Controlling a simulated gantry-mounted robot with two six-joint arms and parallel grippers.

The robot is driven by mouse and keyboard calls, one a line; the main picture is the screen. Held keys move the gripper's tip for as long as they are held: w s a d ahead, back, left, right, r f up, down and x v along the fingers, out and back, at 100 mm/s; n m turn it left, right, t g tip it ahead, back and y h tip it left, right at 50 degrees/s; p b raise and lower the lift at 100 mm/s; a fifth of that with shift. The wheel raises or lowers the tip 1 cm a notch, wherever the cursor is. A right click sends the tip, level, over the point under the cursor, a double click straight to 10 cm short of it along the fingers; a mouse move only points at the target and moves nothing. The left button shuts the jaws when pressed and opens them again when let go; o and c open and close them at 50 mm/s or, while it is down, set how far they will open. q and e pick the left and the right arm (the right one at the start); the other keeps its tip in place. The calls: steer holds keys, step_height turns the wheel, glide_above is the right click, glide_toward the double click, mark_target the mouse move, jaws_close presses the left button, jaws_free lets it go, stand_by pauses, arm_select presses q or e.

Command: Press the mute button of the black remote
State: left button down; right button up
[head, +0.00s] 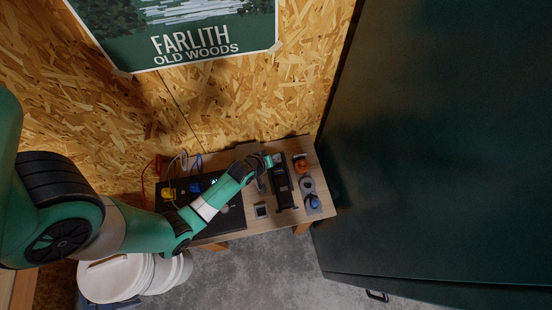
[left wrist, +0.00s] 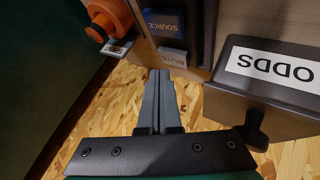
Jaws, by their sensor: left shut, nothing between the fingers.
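The black remote (head: 282,187) lies on the bench, long side running away from me. My left gripper (head: 270,160) is over the far end of the remote. In the left wrist view the left gripper (left wrist: 160,74) is shut and empty, its tips just short of the grey button's near edge. I cannot tell whether they touch it. My right gripper is in neither view.
A dark box labelled ODDS (left wrist: 270,80) stands close beside the fingers. Orange (head: 300,164), grey (head: 307,185) and blue (head: 313,202) round pieces sit right of the remote. A dark green cabinet (head: 440,150) bounds the right; a chipboard wall (head: 250,100) is behind.

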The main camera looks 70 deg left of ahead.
arm_select(q)
steer(key=shift+f+b, duration=0.35)
steer(key=shift+f, duration=0.05)
steer(key=shift+f+b, duration=0.35)
steer(key=shift+f, duration=0.1)
stand_by(0.7)
stand_by(0.4)
steer(key=shift+r+p, duration=0.85)
steer(key=shift+p, duration=0.05)
step_height(320, 180, up, 5)
steer(key=p, duration=0.5)
steer(key=shift+r, duration=0.1)
